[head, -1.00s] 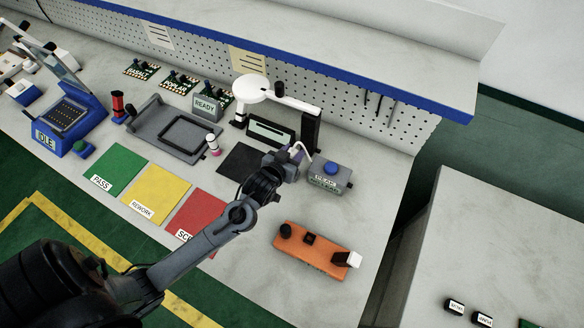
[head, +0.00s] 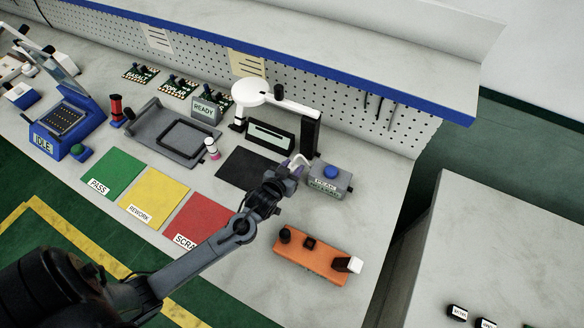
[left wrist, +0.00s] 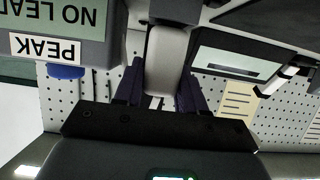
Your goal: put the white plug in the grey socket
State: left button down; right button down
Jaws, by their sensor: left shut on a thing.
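My left gripper (head: 291,169) is beside the left side of a grey box (head: 330,184) with a blue button. It is shut on a white piece, which I take as the white plug (head: 300,160). In the left wrist view the plug (left wrist: 166,58) shows as a pale rounded body between the purple fingers of the left gripper (left wrist: 160,88). My right gripper is not in view.
A white lamp (head: 250,91) on a dark post stands behind the gripper. A black mat (head: 245,167) lies to the left, and an orange block (head: 310,258) sits nearer the front. Bare table lies between the grey box and the orange block.

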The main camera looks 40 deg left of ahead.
pick_arm(q)
jog(key=c, duration=0.7)
grip_release()
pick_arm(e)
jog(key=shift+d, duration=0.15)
pick_arm(q)
jog(key=shift+o, duration=0.2)
jog(key=shift+r, duration=0.1)
jog(key=shift+s+r, duration=0.1)
jog(key=shift+s, duration=0.15)
jog(key=p+v, duration=0.1)
jog(key=v, duration=1)
jog(key=shift+s+d+p, duration=0.15)
jog(key=shift+s+p, duration=0.1)
jog(key=shift+p, duration=0.1)
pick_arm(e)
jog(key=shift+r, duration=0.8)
